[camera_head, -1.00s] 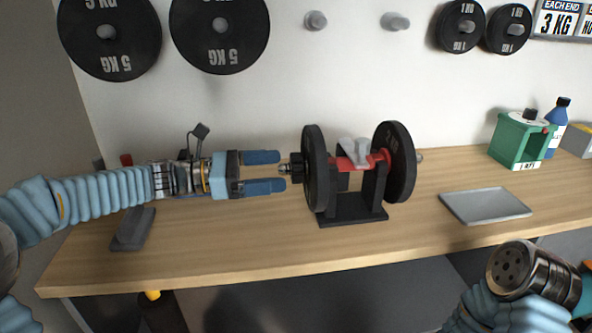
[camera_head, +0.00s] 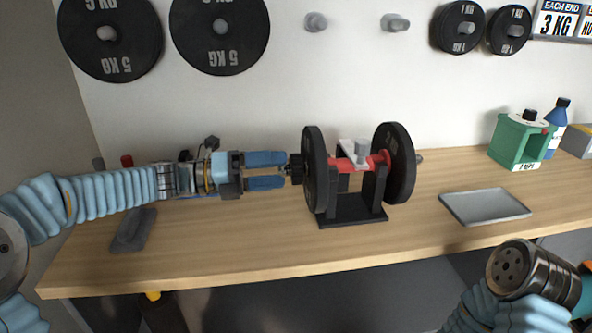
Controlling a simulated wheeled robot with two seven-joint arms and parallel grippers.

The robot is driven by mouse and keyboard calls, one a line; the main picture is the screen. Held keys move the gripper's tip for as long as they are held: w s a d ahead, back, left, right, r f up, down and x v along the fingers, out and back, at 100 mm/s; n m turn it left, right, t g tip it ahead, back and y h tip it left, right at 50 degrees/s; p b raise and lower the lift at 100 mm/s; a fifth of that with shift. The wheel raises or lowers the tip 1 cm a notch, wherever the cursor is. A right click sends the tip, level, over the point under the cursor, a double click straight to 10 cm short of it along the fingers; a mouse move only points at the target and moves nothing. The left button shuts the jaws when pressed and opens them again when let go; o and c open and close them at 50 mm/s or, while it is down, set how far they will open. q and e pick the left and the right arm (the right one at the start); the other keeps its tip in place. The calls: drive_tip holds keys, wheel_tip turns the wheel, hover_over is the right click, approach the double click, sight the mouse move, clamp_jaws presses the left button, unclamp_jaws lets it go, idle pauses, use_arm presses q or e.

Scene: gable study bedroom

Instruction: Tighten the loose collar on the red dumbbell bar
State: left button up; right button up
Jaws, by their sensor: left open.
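The red dumbbell bar (camera_head: 345,163) lies level in a black stand (camera_head: 352,207), with a black plate on each side, the left plate (camera_head: 314,168) and the right plate (camera_head: 400,163). A black collar (camera_head: 295,168) sits on the bar's left end, outside the left plate. My left gripper (camera_head: 286,170) points right with its two blue fingers open, level with the collar, the tips at or right beside it. I cannot tell if they touch it. My right gripper's fingers are out of view; only arm parts show at lower right.
A shallow grey tray (camera_head: 485,206) lies right of the stand. A green box (camera_head: 517,143) and blue bottle (camera_head: 558,120) stand at the back right. Weight plates (camera_head: 219,35) hang on the wall. The wooden bench (camera_head: 240,245) is clear in front.

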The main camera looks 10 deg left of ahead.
sight(286, 170)
use_arm(q)
drive_tip(key=shift+p+x, duration=0.8)
drive_tip(key=shift+x, duration=0.7)
